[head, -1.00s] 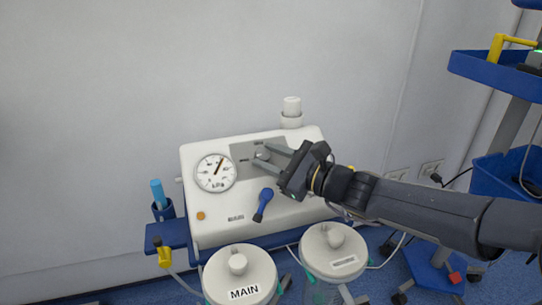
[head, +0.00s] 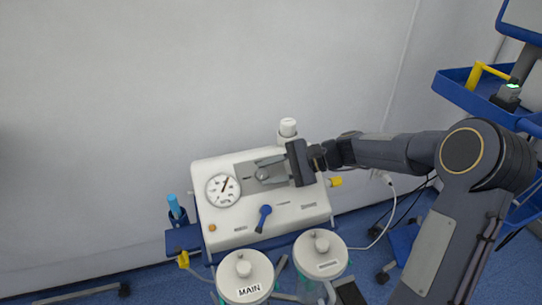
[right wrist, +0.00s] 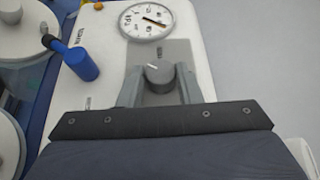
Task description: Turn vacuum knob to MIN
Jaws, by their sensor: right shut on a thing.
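The vacuum knob (right wrist: 158,75) is a grey round knob with a white pointer line, set on a grey panel (right wrist: 178,50) of the white suction unit (head: 290,212). My right gripper (head: 268,172) reaches it from the right, and its fingers are shut on the knob's two sides in the right wrist view (right wrist: 160,82). The fingers cover the knob in the head view. The panel's markings are too small or hidden to read. The round gauge (head: 223,190) sits left of the panel. My left gripper is not in view.
A blue lever (head: 264,217) sits below the panel. Two lidded canisters, one marked MAIN (head: 245,275) and another (head: 321,252), stand in front. A white cap (head: 288,129) rises behind the unit. A blue shelf cart (head: 470,90) stands at the right.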

